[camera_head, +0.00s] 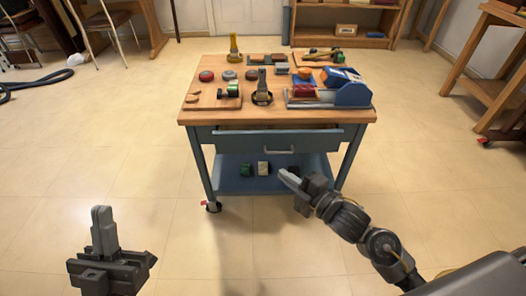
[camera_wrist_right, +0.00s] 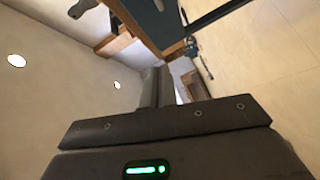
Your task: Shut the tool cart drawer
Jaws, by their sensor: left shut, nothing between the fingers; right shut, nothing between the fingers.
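The tool cart (camera_head: 187,117) stands ahead, with a wooden top and blue frame. Its blue drawer (camera_head: 235,142), with a pale bar handle (camera_head: 279,150), sits below the top. A strip of its inside shows above the front, so it is partly open. My right gripper (camera_head: 284,175) is shut and empty, in front of and below the handle in the head view; contact with the drawer is not visible. In the right wrist view its fingers (camera_wrist_right: 157,86) are together, pointing towards the cart (camera_wrist_right: 155,20). My left gripper (camera_head: 102,214) is shut and empty, low at the left, away from the cart.
Tools and small parts crowd the cart top, including a blue machine (camera_head: 351,92) at the right. Small blocks (camera_head: 263,168) lie on the lower shelf (camera_head: 230,183). A wooden table (camera_head: 490,60) stands at the right, chairs (camera_head: 108,22) at the back left. Floor around the cart is clear.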

